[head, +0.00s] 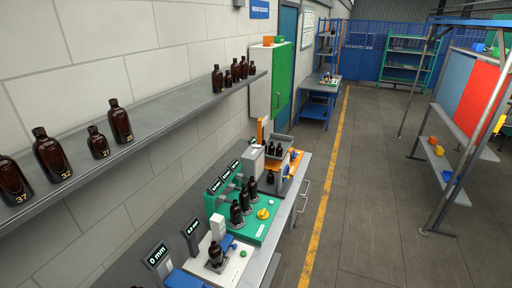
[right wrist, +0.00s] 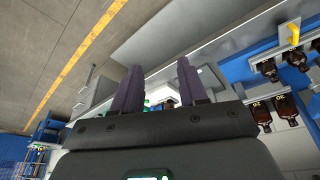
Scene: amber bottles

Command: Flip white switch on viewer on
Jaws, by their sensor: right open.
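The workbench (head: 278,236) runs along the wall in the head view. A white station (head: 218,228) with an upright white block, a small dark bottle, a blue part and a green button stands near its front. A pale grey upright device (head: 252,163) stands farther back. I cannot tell for sure which unit is the viewer, and its white switch is too small to make out. My right gripper (right wrist: 159,67) shows in the right wrist view, with two dark fingers apart and nothing between them. Neither gripper shows in the head view.
A green station (head: 262,230) holds several dark bottles and a yellow knob (head: 263,213). Amber bottles stand on the grey wall shelf (head: 160,118). Bottles also show at right in the right wrist view (right wrist: 285,105). The floor right of the bench is clear, with a yellow line (head: 318,225).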

